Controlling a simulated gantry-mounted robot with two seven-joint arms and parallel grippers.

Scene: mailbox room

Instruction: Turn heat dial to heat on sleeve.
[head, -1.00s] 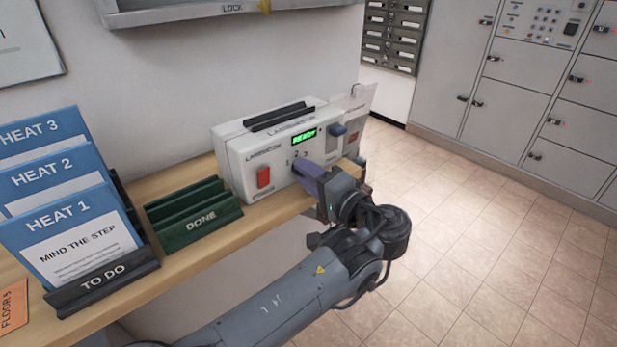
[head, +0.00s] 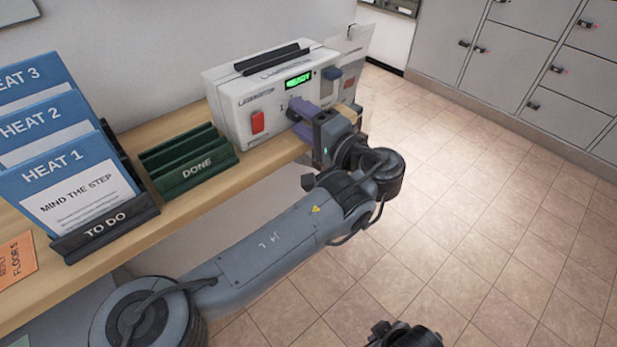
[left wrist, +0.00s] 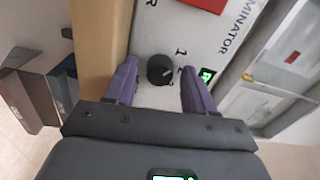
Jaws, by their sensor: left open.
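The laminator (head: 235,103) is a white box on the shelf with a green lit display (head: 299,79). Its black round heat dial (left wrist: 160,69) shows in the left wrist view, with a pale pointer mark and printed numerals beside it. My left gripper (head: 303,112) is open; its purple fingers stand on either side of the dial, with gaps visible. In the head view the gripper hides the dial. Blue sleeves stand in the TO DO rack (head: 106,229): HEAT 1 (head: 62,178) in front, HEAT 2 (head: 30,124) and HEAT 3 (head: 20,75) behind.
The green DONE rack (head: 197,172) looks empty, between the TO DO rack and the laminator. A red switch (head: 257,121) is on the laminator front. An orange card (head: 15,263) lies at the shelf's left. Open tiled floor (head: 470,220) is at the right.

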